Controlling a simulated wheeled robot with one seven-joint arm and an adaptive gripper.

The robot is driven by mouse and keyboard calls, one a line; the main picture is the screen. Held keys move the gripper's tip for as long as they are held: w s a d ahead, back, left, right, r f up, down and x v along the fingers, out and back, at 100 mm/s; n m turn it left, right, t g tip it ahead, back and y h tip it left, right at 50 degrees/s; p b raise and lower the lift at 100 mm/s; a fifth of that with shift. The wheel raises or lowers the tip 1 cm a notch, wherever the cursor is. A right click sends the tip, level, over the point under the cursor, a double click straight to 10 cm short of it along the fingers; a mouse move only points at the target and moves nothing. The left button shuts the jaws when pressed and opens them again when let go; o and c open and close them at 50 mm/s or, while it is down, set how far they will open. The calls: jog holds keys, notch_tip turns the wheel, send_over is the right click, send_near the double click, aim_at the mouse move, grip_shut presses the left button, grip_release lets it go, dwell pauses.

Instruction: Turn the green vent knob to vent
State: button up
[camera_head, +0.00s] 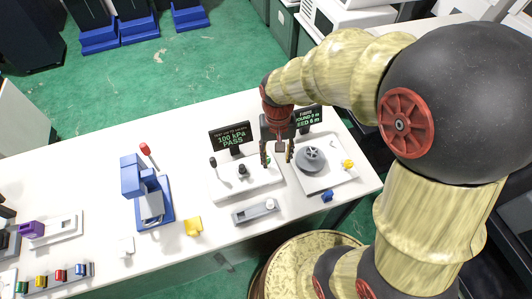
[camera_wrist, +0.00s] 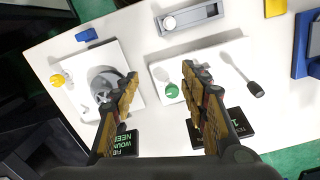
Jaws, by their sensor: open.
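The green vent knob (camera_wrist: 171,90) sits on a white base plate (camera_wrist: 205,62) in the wrist view, small and round. In the head view it is only a bit of green (camera_head: 268,161) beside my left finger. My gripper (camera_head: 276,155) is open, pointing down over the right end of that plate. In the wrist view my gripper (camera_wrist: 161,82) has its two fingers apart, with the knob appearing between them, nearer the right finger. I see no contact, and the height gap is hard to tell. A pressure screen (camera_head: 233,137) behind the plate reads 100 kPa PASS.
A black-handled lever (camera_head: 213,163) and a dark knob (camera_head: 243,171) stand left on the same plate. A grey reel (camera_head: 311,159) on another plate is close to the right, with a second screen (camera_head: 308,119) behind. A blue press (camera_head: 147,193) stands farther left.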

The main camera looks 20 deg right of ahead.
jog(key=w+f+m, duration=0.2)
jog(key=w, duration=0.1)
jog(key=w+f+m, duration=0.1)
jog(key=w+f, duration=0.1)
jog(key=w, duration=0.1)
jog(key=w+f+m, duration=0.2)
jog(key=shift+w+f+m, duration=0.3)
jog(key=shift+w+f, duration=0.1)
jog(key=shift+w+r+m+t, duration=0.15)
jog(key=shift+w+m+t, duration=0.15)
jog(key=shift+m, duration=0.5)
notch_tip(320, 180, down, 8)
jog(key=shift+r+b, duration=0.1)
jog(key=shift+b, duration=0.2)
jog(key=shift+c, duration=0.5)
jog(key=c, duration=1.1)
